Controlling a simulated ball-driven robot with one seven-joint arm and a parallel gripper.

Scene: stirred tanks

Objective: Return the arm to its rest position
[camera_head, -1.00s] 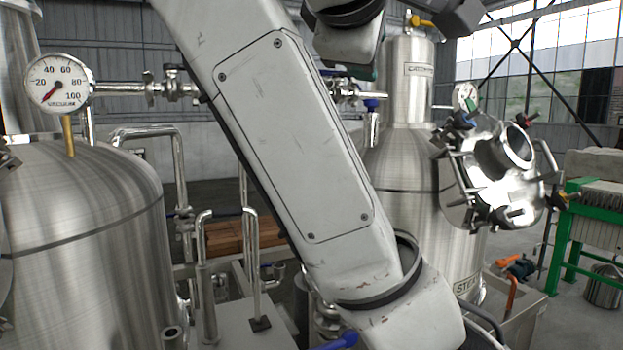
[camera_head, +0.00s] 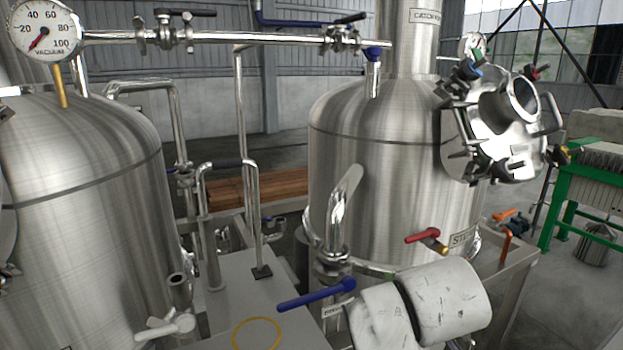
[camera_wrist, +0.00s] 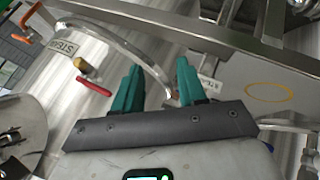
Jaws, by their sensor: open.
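My gripper (camera_wrist: 158,86) shows in the wrist view with two teal fingers set apart. It is open, with nothing held between the fingers. A curved steel pipe passes behind the fingers in that view; I cannot tell how far off it is. In the head view my white arm (camera_head: 425,308) is low at the bottom, right of centre, in front of the right tank's base. The gripper itself is not visible in the head view.
A steel tank (camera_head: 85,190) stands left and another (camera_head: 400,160) right, with a protruding hatch (camera_head: 500,130). Blue-handled (camera_head: 318,295) and red-handled (camera_head: 422,236) valves are close to my arm. A pipe (camera_head: 240,38) crosses above. A green frame (camera_head: 560,215) stands right.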

